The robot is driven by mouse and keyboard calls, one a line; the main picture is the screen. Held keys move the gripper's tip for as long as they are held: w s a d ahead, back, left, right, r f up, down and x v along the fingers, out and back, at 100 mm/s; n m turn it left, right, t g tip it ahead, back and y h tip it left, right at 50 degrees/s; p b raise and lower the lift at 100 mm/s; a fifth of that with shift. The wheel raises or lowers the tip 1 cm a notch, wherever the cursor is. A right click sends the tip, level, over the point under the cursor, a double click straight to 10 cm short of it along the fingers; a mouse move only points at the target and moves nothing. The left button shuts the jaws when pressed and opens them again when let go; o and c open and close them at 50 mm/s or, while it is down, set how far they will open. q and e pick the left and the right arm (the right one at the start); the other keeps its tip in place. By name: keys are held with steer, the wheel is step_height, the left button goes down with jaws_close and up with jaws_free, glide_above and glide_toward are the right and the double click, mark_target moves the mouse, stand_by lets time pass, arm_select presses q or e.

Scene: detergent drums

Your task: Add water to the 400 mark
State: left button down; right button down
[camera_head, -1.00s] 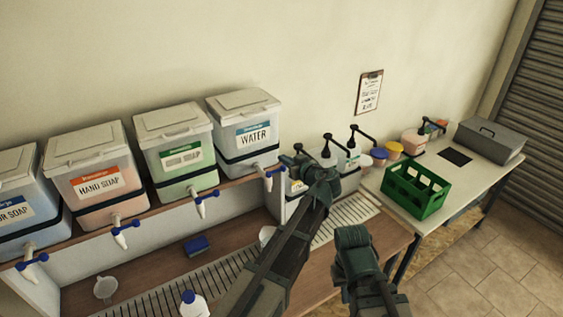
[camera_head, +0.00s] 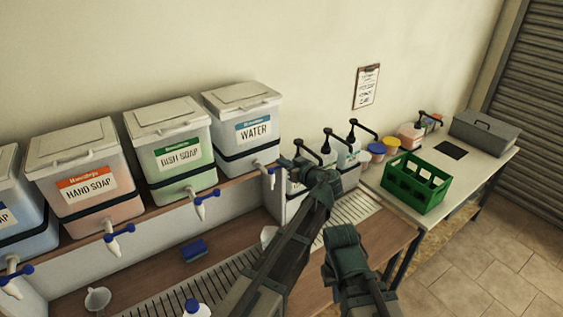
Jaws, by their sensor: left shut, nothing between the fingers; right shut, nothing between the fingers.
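The water drum (camera_head: 240,138), with a blue-banded "WATER" label, stands at the right end of the drum shelf. Its tap (camera_head: 262,177) with a blue handle hangs at the front. My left gripper (camera_head: 290,165) is shut and empty, just right of this tap in the picture; I cannot tell whether they touch. My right gripper (camera_head: 342,236) is shut and empty, low over the bench's right part. A white vessel (camera_head: 267,234) stands below the water tap, mostly hidden by my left arm. Its marks and any water in it cannot be seen.
Dish soap (camera_head: 172,160) and hand soap (camera_head: 88,183) drums stand further left. A funnel (camera_head: 97,299), a blue sponge (camera_head: 193,250) and a blue-capped bottle (camera_head: 194,310) are on the bench. Pump bottles (camera_head: 349,150) and a green crate (camera_head: 415,187) are to the right.

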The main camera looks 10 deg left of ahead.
arm_select(q)
steer(key=shift+s+d+f+m+t+h+b, duration=0.15)
steer(key=shift+s+d+f+m+t+h, duration=0.1)
steer(key=shift+s+m+h, duration=0.15)
steer(key=shift+s+d+f+m+t+h+b, duration=0.1)
steer(key=shift+s+m+t+h+b, duration=0.05)
steer(key=shift+s+m+t+h, duration=0.2)
steer(key=shift+r, duration=0.15)
